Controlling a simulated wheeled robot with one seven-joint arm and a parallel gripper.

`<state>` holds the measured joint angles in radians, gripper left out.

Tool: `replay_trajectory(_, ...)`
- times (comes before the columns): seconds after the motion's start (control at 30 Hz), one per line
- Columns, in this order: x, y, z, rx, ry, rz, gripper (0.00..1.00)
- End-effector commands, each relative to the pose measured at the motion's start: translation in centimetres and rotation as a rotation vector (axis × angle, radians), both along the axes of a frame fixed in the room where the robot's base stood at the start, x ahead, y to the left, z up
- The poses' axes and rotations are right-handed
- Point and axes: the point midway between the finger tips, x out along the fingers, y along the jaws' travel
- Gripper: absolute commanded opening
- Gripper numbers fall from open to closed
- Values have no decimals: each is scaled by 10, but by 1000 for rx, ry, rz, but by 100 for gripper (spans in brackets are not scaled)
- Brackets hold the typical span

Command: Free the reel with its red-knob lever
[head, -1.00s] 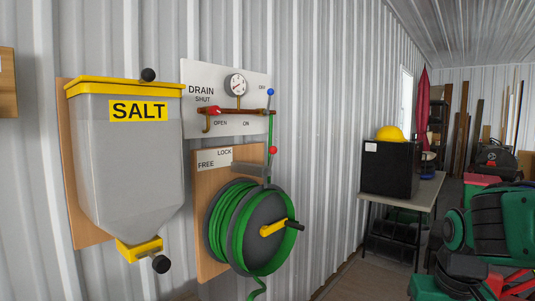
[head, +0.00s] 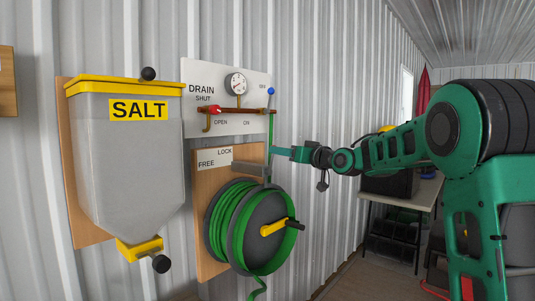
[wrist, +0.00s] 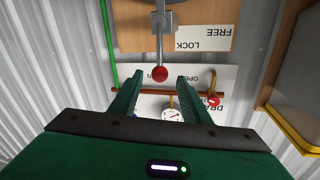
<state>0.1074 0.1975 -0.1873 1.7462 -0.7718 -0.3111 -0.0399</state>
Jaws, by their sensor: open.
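The reel (head: 258,232), wound with green hose, hangs on a wooden board (head: 204,245). The board's label (head: 215,158) reads FREE at left and LOCK at right. In the wrist view, turned upside down, the lever's rod (wrist: 160,48) ends in a red knob (wrist: 160,74). The lever stands at the LOCK end. My gripper (wrist: 158,80) is open, its two green fingers to either side of the knob's line with gaps on both sides. In the head view my gripper (head: 279,152) hides the knob.
Above is the DRAIN panel (head: 195,75) with a gauge (head: 235,84), a red valve handle (head: 209,109) and a blue-knobbed lever (head: 270,91). A yellow crank (head: 272,229) juts from the reel. The SALT hopper (head: 125,165) hangs left. A table (head: 425,195) stands right.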

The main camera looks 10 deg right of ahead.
Motion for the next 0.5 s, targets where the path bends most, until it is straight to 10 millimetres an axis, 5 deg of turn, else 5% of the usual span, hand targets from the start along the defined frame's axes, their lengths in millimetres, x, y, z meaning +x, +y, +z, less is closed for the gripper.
replay_trajectory(0.5, 75, 32, 0, -2, 1, -3, 43)
